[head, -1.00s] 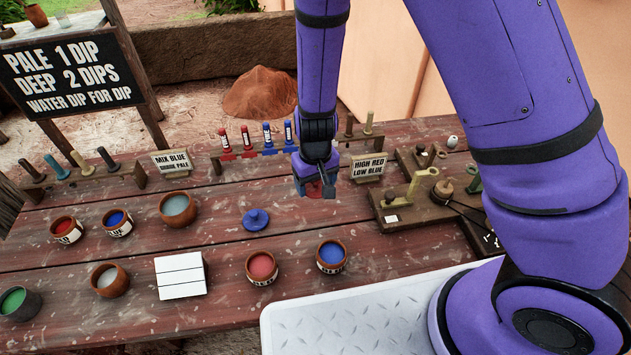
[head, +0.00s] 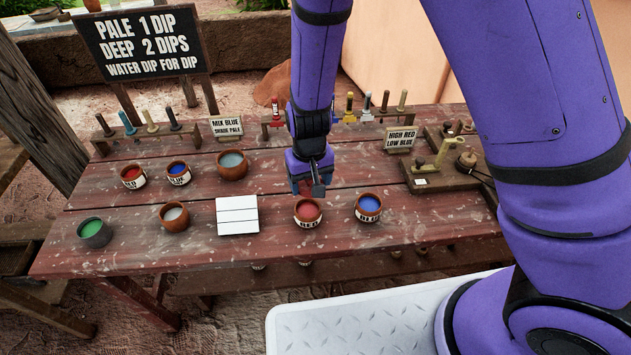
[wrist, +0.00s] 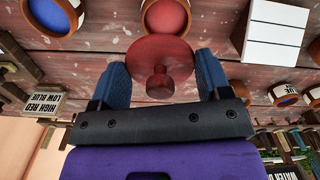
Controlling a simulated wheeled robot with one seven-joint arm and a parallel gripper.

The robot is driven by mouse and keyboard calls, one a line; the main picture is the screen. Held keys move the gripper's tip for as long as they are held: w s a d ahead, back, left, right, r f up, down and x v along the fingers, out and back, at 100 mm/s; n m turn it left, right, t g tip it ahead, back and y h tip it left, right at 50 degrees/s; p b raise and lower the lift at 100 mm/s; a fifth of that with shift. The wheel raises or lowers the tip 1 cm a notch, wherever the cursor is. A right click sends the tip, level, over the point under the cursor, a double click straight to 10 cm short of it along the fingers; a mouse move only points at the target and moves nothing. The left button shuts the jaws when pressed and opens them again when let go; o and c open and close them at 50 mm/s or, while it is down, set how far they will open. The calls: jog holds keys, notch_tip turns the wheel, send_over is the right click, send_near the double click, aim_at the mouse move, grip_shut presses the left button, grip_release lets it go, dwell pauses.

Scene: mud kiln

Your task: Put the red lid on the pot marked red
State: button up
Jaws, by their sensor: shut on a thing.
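The red lid (wrist: 155,52), a round disc with a knob, is between the two blue fingers of my gripper (wrist: 160,66), which is shut on it. In the head view my gripper (head: 308,185) hangs just behind the front red-filled pot (head: 308,223), and only a sliver of the lid shows. That pot has a white label, too small to read surely, and an open top. In the wrist view the lid's edge overlaps this pot (wrist: 166,15); I cannot tell the gap. Another pot with red inside (head: 133,178) stands at the back left.
A blue-filled pot (head: 368,208) stands close right of the front red pot, and a white ruled block (head: 237,215) to its left. More pots stand at left. A rack (head: 360,119) and signs stand behind. A wooden fixture (head: 440,172) is at right.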

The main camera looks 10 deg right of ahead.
jog(key=shift+s+a+f, duration=0.15)
jog(key=shift+s+a, duration=0.2)
jog(key=shift+a, duration=0.05)
jog(key=shift+f, duration=2.8)
jog(key=shift+f, duration=0.65)
jog(key=o, duration=1)
jog(key=shift+r, duration=3.7)
